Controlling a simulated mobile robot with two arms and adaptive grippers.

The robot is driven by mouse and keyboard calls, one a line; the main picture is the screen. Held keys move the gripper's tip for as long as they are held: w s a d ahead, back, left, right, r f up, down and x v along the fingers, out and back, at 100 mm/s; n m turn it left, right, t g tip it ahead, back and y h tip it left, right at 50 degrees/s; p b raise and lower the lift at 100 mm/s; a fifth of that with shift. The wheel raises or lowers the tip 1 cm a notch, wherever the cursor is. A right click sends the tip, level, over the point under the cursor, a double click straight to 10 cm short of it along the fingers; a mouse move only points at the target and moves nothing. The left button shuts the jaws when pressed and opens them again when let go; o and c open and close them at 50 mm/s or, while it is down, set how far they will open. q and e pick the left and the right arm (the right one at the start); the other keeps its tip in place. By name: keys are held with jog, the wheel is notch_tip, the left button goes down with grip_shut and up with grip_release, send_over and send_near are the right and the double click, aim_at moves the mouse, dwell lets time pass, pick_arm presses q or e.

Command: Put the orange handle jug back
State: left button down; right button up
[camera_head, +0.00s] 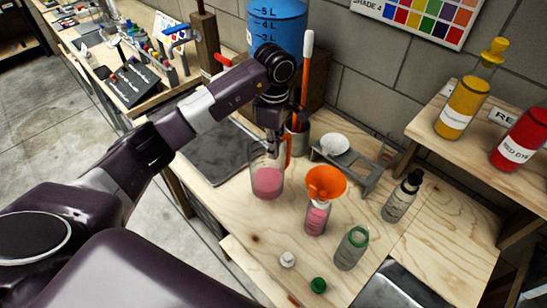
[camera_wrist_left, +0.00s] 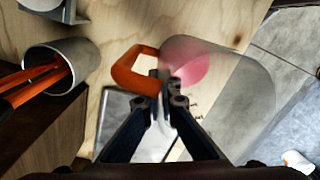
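The clear jug (camera_head: 267,184) with pink liquid and an orange handle (camera_head: 288,150) is near the left edge of the wooden workbench, upright; whether its base touches the top is unclear. My left gripper (camera_head: 272,148) is at its upper part, beside the handle. In the left wrist view, the gripper's fingertips (camera_wrist_left: 166,88) are close together at the orange handle (camera_wrist_left: 133,73), apparently closed on it. The jug's pink liquid (camera_wrist_left: 190,66) shows just beyond the fingers. My right gripper is not in view.
An orange funnel (camera_head: 325,182) sits in a bottle with pink liquid (camera_head: 316,219). A green-rimmed bottle (camera_head: 351,248), a dark-capped bottle (camera_head: 403,197), a scale with a white bowl (camera_head: 335,143) and a cup of orange-handled tools (camera_head: 298,138) stand nearby. A dark grey tray (camera_head: 215,155) lies left.

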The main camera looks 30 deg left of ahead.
pick_arm(q)
notch_tip(320, 180, down, 4)
jog(key=shift+f+p, duration=0.2)
jog(key=shift+p, duration=0.4)
jog(key=shift+f, duration=0.2)
jog(key=c, duration=2.2)
grip_release()
jog(key=shift+o, duration=0.2)
